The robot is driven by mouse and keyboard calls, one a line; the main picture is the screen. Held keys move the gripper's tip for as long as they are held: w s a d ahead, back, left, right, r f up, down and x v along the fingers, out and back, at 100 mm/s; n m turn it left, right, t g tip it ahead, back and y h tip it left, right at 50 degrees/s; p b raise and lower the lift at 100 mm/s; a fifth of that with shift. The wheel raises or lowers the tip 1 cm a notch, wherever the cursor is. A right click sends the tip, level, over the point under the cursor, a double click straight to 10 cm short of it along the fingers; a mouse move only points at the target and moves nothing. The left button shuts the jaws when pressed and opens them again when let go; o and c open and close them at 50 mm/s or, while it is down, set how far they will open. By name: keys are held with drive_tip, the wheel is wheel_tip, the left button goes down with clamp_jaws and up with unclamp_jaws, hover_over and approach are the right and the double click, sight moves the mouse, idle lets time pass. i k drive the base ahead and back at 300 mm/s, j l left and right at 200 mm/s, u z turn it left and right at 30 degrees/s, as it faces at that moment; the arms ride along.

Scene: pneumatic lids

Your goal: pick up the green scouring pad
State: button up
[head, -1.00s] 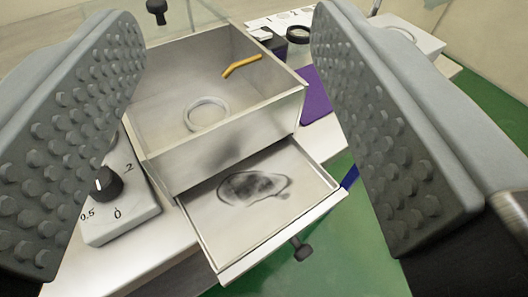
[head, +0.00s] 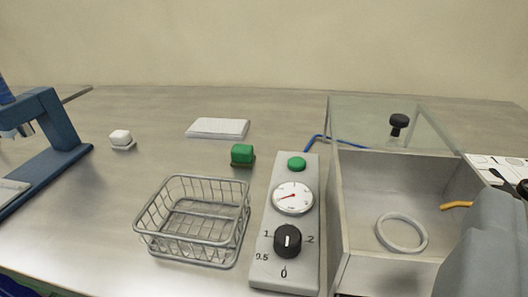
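A small green block (head: 242,153), which I take for the green scouring pad, sits on a thin dark base on the table, behind the wire basket and left of the gauge box. Nothing covers it. Part of my gripper (head: 490,248), a grey finger, shows at the lower right edge, in front of the metal box and well away from the pad. The other finger is out of view, so I cannot see whether the gripper is open or what lies between the fingers.
A wire basket (head: 152,237) stands in front of the pad. The gauge box (head: 298,263) has a dial, a black knob and a green button. Right of it is an open metal box (head: 362,190) holding a white ring. A white pad (head: 218,128), white block (head: 120,138) and blue microscope (head: 52,125) stand left.

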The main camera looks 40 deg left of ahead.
sight(242, 155)
drive_tip(key=u, duration=1.05)
